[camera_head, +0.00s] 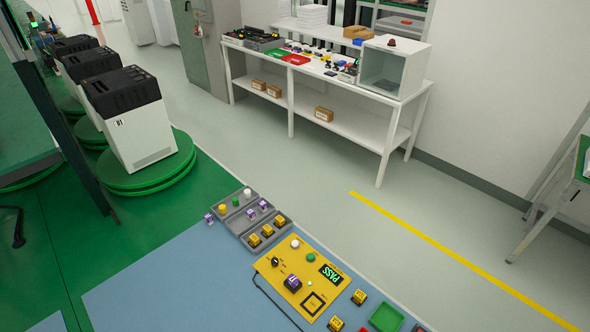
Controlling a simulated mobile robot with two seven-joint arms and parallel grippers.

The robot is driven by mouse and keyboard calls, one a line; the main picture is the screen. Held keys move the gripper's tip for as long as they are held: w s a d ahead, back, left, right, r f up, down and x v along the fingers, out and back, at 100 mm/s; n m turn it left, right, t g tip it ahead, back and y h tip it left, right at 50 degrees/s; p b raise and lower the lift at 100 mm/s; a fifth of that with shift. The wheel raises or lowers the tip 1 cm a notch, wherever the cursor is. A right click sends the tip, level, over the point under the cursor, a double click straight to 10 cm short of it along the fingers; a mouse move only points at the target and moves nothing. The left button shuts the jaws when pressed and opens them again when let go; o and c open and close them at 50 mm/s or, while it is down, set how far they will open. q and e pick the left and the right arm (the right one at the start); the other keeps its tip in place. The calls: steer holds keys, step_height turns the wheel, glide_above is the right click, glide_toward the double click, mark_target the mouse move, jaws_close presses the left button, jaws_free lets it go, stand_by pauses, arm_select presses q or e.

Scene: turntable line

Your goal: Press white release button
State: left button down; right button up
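A yellow panel (268,268) lies on the blue surface at the bottom middle. A white round button (295,243) is near its top edge, with a green round button (311,257) beside it. A grey box (230,213) above left of the panel also carries a small white round piece (247,192), a green one and a yellow one. I cannot read a release label on either white one. Neither of my grippers shows.
Yellow cubes and a green tray (386,318) lie to the right. White machines stand on green turntables (152,181) at left. A white workbench (345,90) stands behind, across open floor.

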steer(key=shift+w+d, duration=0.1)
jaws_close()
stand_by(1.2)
